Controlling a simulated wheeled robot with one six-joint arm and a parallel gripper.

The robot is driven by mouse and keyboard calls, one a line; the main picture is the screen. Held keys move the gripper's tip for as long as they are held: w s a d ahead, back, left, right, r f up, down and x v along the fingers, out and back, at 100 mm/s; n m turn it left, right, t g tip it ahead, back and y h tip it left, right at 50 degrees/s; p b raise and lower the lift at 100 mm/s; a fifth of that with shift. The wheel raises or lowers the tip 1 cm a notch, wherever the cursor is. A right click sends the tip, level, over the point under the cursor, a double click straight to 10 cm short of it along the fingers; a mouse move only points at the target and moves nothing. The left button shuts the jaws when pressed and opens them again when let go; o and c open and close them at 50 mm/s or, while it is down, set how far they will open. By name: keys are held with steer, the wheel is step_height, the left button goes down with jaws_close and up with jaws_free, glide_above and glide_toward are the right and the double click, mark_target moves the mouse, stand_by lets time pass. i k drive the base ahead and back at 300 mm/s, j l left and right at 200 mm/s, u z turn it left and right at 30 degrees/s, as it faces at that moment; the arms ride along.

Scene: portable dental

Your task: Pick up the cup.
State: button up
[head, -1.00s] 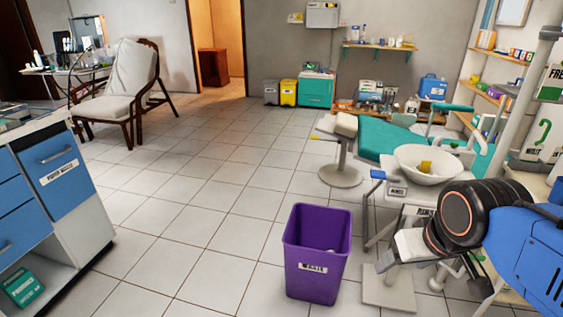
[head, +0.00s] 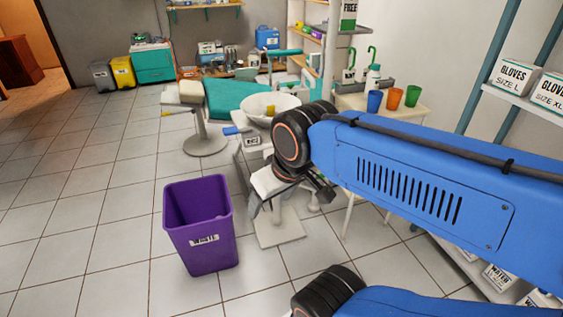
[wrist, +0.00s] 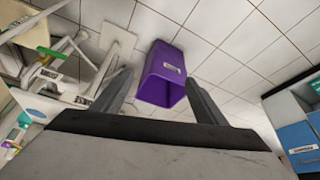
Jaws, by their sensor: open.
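Three cups stand upright in a row on a small cream table (head: 352,103) in the head view: a blue cup (head: 375,101), an orange cup (head: 394,99) and a green cup (head: 412,96). They are beyond my blue arm. I cannot make out any cup in the wrist view. My gripper (wrist: 158,76) is open and empty, its two dark fingers spread apart. The floor and the purple bin lie beyond its fingers. In the head view my gripper is mostly hidden by my arm, well short of the cups.
A purple waste bin (head: 199,226) stands on the tiled floor. A dental unit with a white bowl (head: 269,106) and a teal chair (head: 234,105) stand behind. Glove boxes (head: 514,77) sit on a shelf at right. Floor at left is clear.

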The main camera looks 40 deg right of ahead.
mark_target(413, 93)
steer(key=z, duration=1.7)
